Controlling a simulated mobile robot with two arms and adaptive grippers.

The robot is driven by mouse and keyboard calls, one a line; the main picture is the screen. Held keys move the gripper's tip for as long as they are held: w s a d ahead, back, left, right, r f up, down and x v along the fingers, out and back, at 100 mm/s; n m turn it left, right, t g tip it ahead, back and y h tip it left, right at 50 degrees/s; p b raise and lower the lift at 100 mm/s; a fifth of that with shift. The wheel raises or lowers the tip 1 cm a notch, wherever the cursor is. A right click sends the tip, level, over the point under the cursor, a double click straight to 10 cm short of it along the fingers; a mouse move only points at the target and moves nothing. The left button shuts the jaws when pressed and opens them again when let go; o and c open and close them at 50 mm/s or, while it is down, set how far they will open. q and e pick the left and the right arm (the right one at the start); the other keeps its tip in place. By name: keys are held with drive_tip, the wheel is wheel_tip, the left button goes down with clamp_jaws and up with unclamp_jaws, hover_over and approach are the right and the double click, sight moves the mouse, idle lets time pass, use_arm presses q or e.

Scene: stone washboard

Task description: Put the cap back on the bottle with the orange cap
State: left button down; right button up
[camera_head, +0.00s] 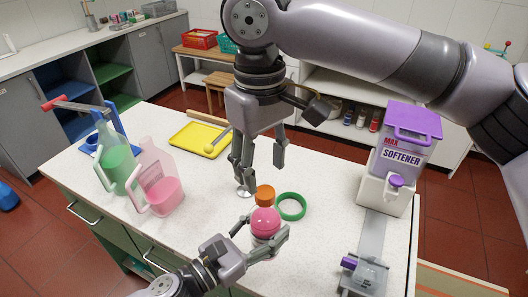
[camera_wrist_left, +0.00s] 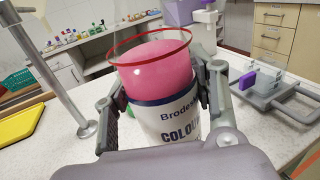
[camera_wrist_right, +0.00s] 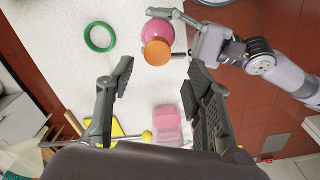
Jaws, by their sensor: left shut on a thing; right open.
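The orange cap (camera_head: 265,193) appears at the top of the pink bottle (camera_head: 265,221) in the head view. I cannot tell if it is seated. In the right wrist view the orange cap (camera_wrist_right: 157,51) overlaps the pink bottle (camera_wrist_right: 157,31). My left gripper (camera_head: 262,238) is shut around the bottle, which looks upright. The left wrist view shows its pink contents (camera_wrist_left: 155,66), a clear red-edged upper part and a white label, but no orange cap. My right gripper (camera_head: 262,174) is open and empty, pointing down above the cap; its fingers also show in the right wrist view (camera_wrist_right: 160,80).
A green ring (camera_head: 291,207) lies right of the bottle. Green (camera_head: 117,160) and pink (camera_head: 158,180) jugs and a yellow tray (camera_head: 198,139) stand to the left. A purple softener dispenser (camera_head: 402,155) stands at right, with a grey device (camera_head: 366,275) in front. Counter between is clear.

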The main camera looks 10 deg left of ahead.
sight(265, 192)
drive_tip(key=n, duration=0.4)
drive_tip(key=shift+r, duration=0.15)
drive_tip(key=n, duration=0.4)
drive_tip(key=shift+r+n, duration=0.1)
drive_tip(key=shift+n, duration=0.2)
drive_tip(key=n, duration=0.4)
drive_tip(key=shift+r, duration=0.15)
drive_tip(key=n, duration=0.4)
drive_tip(key=shift+r, duration=0.1)
drive_tip(key=n, duration=0.4)
drive_tip(key=shift+r+n, duration=0.1)
drive_tip(key=shift+n, duration=0.2)
drive_tip(key=n, duration=0.4)
drive_tip(key=shift+d+r, duration=0.1)
drive_tip(key=n, duration=0.6)
drive_tip(key=shift+r+n, duration=0.2)
drive_tip(key=shift+n, duration=0.1)
drive_tip(key=shift+f, duration=0.1)
drive_tip(key=shift+w+f, duration=0.15)
drive_tip(key=shift+f, duration=3.8)
